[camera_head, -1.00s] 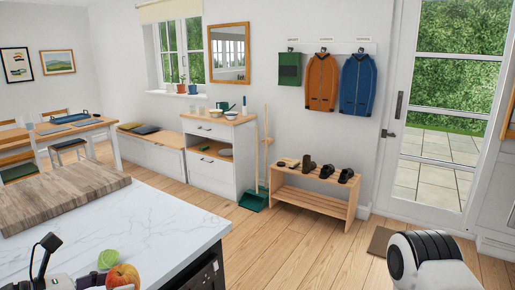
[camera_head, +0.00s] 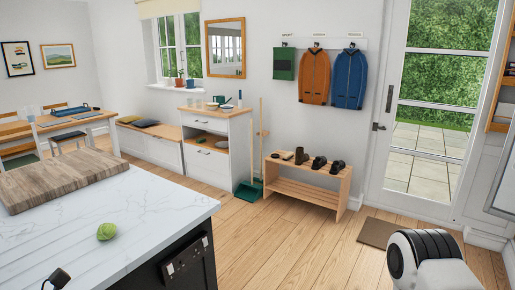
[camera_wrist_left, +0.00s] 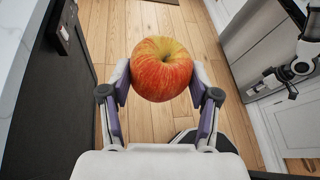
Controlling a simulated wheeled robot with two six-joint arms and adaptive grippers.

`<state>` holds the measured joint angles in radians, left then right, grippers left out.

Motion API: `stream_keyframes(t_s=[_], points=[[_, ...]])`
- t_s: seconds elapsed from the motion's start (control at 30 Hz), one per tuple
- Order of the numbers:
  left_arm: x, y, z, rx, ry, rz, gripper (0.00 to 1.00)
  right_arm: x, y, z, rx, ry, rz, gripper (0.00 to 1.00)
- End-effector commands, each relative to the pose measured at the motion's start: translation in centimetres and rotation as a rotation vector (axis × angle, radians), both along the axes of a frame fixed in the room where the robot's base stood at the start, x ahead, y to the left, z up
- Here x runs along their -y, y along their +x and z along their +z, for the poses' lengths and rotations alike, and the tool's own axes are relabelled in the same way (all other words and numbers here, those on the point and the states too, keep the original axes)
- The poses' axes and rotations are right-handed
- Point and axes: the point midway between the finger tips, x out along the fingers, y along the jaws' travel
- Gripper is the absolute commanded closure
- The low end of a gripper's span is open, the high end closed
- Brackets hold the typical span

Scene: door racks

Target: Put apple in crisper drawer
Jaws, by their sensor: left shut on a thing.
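In the left wrist view a red and yellow apple (camera_wrist_left: 162,69) sits between the fingertips of my left gripper (camera_wrist_left: 162,75). The gripper is shut on it, with one finger at each side, and holds it over the wooden floor. The apple's stem side faces up and away. In the head view the apple and the left gripper are out of the picture. No crisper drawer can be seen. Part of my other arm shows at the right edge of the left wrist view, too small to tell whether its gripper is open.
A marble-topped counter (camera_head: 150,200) with a dark side stands at the left. A grey metal appliance (camera_wrist_left: 235,50) stands at the right in the left wrist view. The wooden floor (camera_head: 290,245) between is clear.

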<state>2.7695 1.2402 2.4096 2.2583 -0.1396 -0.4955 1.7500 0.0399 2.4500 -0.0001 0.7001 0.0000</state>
Motion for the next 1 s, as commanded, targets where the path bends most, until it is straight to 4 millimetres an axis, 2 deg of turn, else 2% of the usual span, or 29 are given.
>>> stream_keyframes(t_s=[0.03,0.27,0.4,0.6,0.7,0.8,0.87,1.0], points=[[0.0,-0.3,-1.6,-0.005,-0.001,-0.003,0.76,0.0,0.0,-0.3,0.0,0.0,0.0,0.6],[-0.2,-1.6,-7.0,-0.007,0.004,-0.03,0.76,0.0,0.0,-1.1,0.0,0.0,0.0,0.6],[0.1,-2.5,-11.3,-0.012,0.007,-0.057,0.76,0.0,0.0,-1.8,0.0,0.0,0.0,0.6],[1.6,-3.4,-17.5,-0.01,0.007,-0.119,0.76,0.0,0.0,-2.9,0.0,0.0,0.0,0.6],[2.8,-3.4,-19.4,-0.006,0.004,-0.148,0.76,0.0,0.0,-3.3,0.0,0.0,0.0,0.6],[4.1,-2.9,-20.2,-0.001,0.003,-0.17,0.76,0.0,0.0,-3.5,0.0,0.0,0.0,0.6],[5.0,-2.3,-20.0,0.002,0.002,-0.179,0.76,0.0,0.0,-3.6,0.0,0.0,0.0,0.6],[6.3,0.2,-16.9,0.007,0.001,-0.164,0.76,0.0,0.0,-3.5,0.0,0.0,0.0,0.6]])
